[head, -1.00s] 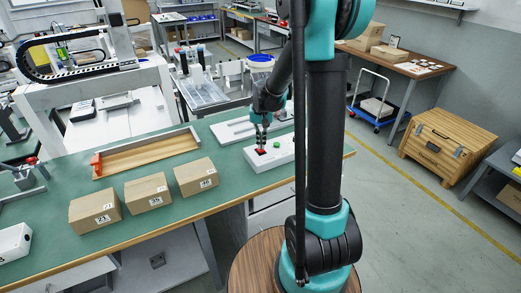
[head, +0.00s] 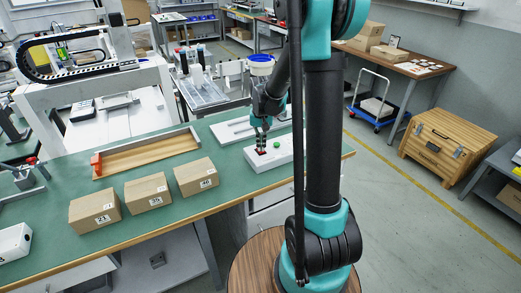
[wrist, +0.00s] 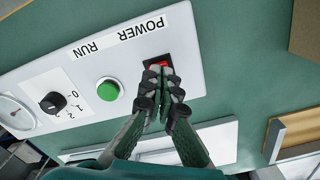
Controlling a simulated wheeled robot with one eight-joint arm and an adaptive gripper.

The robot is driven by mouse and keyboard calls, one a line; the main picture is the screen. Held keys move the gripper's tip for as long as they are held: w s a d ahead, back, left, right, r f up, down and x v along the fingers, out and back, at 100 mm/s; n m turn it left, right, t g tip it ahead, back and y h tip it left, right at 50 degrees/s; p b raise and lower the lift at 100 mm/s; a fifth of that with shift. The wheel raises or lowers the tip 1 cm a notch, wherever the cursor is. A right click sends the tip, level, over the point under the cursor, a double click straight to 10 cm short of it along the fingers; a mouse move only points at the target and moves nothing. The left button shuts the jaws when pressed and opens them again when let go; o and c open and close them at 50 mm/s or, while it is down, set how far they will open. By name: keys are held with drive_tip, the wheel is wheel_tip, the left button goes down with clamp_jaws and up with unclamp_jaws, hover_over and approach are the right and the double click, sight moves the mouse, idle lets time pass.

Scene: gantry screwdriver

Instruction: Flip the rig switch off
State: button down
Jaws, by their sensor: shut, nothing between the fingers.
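The rig's white control box (head: 283,158) lies on the green bench, under my gripper (head: 261,146). In the wrist view the box (wrist: 140,50) carries the label POWER beside a red rocker switch (wrist: 163,64) in a dark frame. My gripper (wrist: 160,75) is shut and empty, with its fingertips at the switch, covering its lower part. I cannot tell whether the tips touch it or which way the rocker is tilted. A green button (wrist: 108,89) labelled RUN sits beside it; it also shows in the head view (head: 277,144).
A black rotary knob (wrist: 53,102) and a gauge (wrist: 14,113) are farther along the box. Several cardboard boxes (head: 147,191) and a wooden tray with a red clamp (head: 150,153) stand to the left. Bare bench top (head: 225,165) lies between.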

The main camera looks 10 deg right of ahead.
drive_tip(key=shift+r, duration=3.45)
drive_tip(key=s+d+f+n+t, duration=0.1)
drive_tip(key=s+d+f+t, duration=0.1)
drive_tip(key=s, duration=0.9)
drive_tip(key=s+d+f+n+t, duration=0.1)
drive_tip(key=s+f, duration=0.3)
drive_tip(key=s, duration=0.7)
drive_tip(key=shift+d+f+t, duration=0.25)
drive_tip(key=shift+d+t, duration=0.3)
drive_tip(key=shift+t, duration=0.05)
